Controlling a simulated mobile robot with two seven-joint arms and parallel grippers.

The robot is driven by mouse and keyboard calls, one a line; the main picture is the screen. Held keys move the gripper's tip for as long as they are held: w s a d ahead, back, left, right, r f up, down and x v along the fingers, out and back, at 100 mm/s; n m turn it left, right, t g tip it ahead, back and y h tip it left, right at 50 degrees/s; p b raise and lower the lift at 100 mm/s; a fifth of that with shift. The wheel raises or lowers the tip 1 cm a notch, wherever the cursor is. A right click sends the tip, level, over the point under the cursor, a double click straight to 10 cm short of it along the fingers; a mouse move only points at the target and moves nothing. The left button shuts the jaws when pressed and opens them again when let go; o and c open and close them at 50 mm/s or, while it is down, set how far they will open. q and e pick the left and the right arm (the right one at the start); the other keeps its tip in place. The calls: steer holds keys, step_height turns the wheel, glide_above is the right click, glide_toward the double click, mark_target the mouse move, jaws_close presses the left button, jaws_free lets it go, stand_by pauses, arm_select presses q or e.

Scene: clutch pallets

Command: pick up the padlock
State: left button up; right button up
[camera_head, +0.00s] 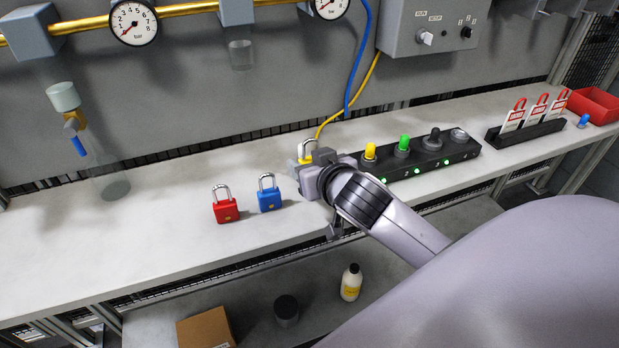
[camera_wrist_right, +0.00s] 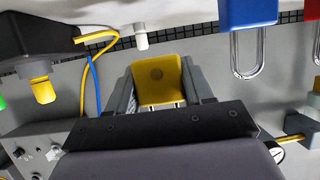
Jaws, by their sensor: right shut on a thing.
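The yellow padlock (camera_head: 305,159) is at the back middle of the bench in the head view, with its grey shackle up and my gripper covering part of its body. My right gripper (camera_head: 304,172) is shut on it. In the right wrist view the yellow body (camera_wrist_right: 161,82) sits between the two fingers (camera_wrist_right: 160,92). I cannot tell whether it touches the bench. A blue padlock (camera_head: 269,195) and a red padlock (camera_head: 225,207) stand upright to the left of the gripper. My left gripper is not in view.
A black button box (camera_head: 430,160) with coloured knobs lies close to the right of the gripper. Blue and yellow cables hang behind. The bench's left part (camera_head: 90,235) is largely clear.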

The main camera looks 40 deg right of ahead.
mark_target(310, 157)
step_height(310, 157, up, 15)
steer(key=shift+f, duration=0.2)
stand_by(0.7)
